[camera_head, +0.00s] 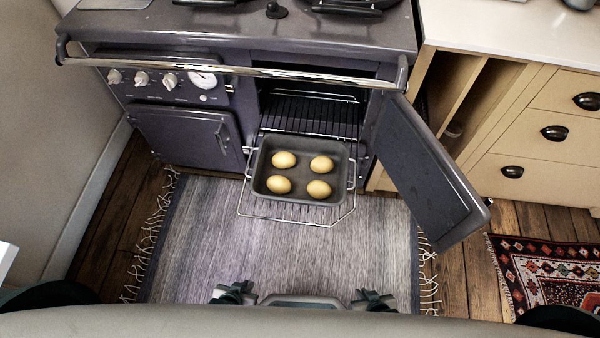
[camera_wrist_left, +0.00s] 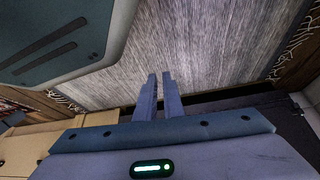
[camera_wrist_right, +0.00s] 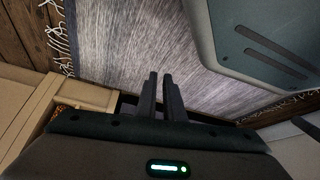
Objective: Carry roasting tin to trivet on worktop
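The roasting tin (camera_head: 255,172) is dark grey and rectangular, with a handle at each end and several round golden pieces of food in it. It rests level on a wire oven shelf (camera_head: 300,220) drawn out of the open oven. The pale worktop (camera_head: 500,27) is at the top right; I make out no trivet on it. My left gripper (camera_head: 234,290) and right gripper (camera_head: 370,297) are at the bottom of the head view, well short of the tin. In the left wrist view (camera_wrist_left: 160,76) and right wrist view (camera_wrist_right: 161,76) the fingers are close together and empty.
The oven door (camera_head: 425,180) stands open to the right of the tin. A chrome rail (camera_head: 230,70) runs along the range front (camera_head: 270,30) above. A grey fringed rug (camera_head: 290,250) covers the floor before it. Drawers (camera_head: 540,130) stand at right, near a patterned rug (camera_head: 550,275).

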